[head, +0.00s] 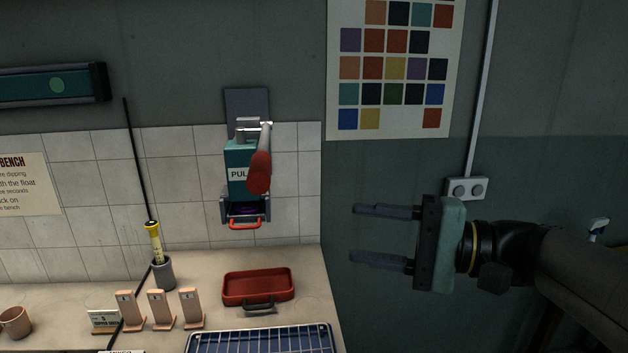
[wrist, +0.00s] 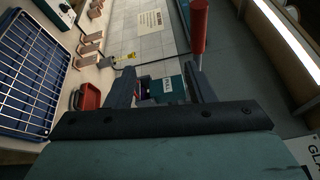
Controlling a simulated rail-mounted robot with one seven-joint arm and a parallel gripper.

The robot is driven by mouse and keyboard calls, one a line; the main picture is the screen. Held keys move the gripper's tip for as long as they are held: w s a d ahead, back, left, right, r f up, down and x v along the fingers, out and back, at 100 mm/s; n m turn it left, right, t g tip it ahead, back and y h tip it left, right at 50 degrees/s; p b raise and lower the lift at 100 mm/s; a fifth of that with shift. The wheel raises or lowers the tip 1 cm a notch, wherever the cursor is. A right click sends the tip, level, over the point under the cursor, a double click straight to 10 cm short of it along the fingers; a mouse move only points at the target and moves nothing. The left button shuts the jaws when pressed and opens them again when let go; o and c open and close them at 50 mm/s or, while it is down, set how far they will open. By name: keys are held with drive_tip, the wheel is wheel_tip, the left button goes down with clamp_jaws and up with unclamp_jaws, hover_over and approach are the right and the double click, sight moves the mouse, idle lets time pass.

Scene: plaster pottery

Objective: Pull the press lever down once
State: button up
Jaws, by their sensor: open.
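The press (head: 239,160) is a teal box with a "PULL" label, mounted on the tiled wall in the head view. Its lever ends in a red grip (head: 259,174) that hangs in front of the box's right side. In the wrist view the red grip (wrist: 199,28) stands above the right finger, and the teal press (wrist: 172,88) shows between the fingers. A small red handle (head: 245,225) sits at the press's bottom. My gripper (head: 368,233) is open and empty, to the right of the press and apart from it, with its fingers pointing left.
A red tray (head: 258,302) and a blue wire rack (head: 212,343) are on the bench below. Several pinkish test tiles (head: 161,310), a grey pot (head: 163,272) with a yellow float and a cup (head: 15,322) stand left. The space between my gripper and the press looks clear.

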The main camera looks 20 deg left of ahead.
drive_tip(key=a+r+y+p, duration=0.1)
drive_tip(key=a+r+p, duration=0.1)
drive_tip(key=a, duration=0.6)
drive_tip(key=s+a+r+y+p, duration=0.1)
drive_tip(key=a+r+p, duration=0.1)
drive_tip(key=a+r, duration=0.3)
drive_tip(key=a, duration=0.4)
drive_tip(key=shift+a+n, duration=0.25)
drive_tip(key=shift+n, duration=0.05)
clamp_jaws()
